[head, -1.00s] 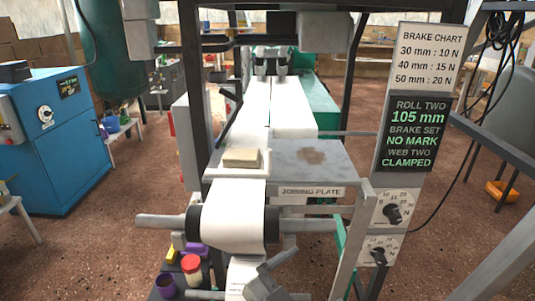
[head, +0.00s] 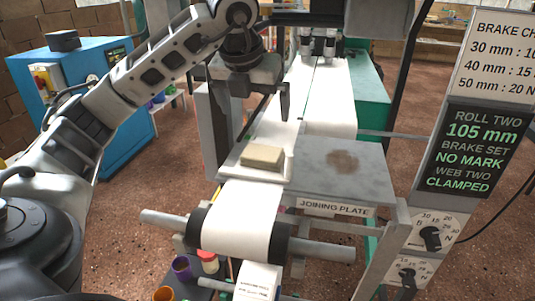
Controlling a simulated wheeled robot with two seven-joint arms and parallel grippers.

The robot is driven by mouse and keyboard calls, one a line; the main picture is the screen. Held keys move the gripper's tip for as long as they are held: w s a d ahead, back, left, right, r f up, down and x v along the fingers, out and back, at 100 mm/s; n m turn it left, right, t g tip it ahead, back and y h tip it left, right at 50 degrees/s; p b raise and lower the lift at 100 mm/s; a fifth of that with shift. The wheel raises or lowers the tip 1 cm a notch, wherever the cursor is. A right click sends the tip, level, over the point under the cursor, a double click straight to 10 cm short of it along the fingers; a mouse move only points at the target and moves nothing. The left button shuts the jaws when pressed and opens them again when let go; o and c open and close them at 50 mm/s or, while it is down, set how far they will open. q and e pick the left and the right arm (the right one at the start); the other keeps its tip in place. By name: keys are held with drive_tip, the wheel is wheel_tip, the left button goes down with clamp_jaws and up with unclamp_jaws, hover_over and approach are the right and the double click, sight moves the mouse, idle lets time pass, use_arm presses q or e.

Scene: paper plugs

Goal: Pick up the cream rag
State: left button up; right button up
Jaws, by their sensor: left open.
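The cream rag (head: 262,156) looks like a small folded block. It lies on a white tray (head: 232,164) at the left end of the joining plate, behind the paper roll. My left gripper (head: 248,102) is open and empty, pointing down above and slightly behind the rag, apart from it. My right gripper does not show.
The grey joining plate (head: 345,170) has a brown stain and is otherwise bare. A white paper roll (head: 242,225) sits in front on a metal bar. A dark slanted bar (head: 258,118) stands close behind the rag. Sign panels (head: 462,148) rise at the right.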

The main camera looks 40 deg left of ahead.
use_arm(q)
hover_over(264, 152)
drive_tip(key=s+d, duration=0.1)
drive_tip(key=s, duration=0.2)
drive_tip(key=f, duration=0.8)
drive_tip(key=shift+w+d+f, duration=0.1)
drive_tip(key=shift+d+f, duration=0.1)
drive_tip(key=shift+f, duration=0.15)
drive_tip(key=shift+p+x, duration=0.75)
drive_tip(key=shift+x, duration=2.05)
drive_tip(key=shift+w+a+r, duration=0.1)
drive_tip(key=shift+w+a, duration=0.05)
drive_tip(key=c, duration=0.7)
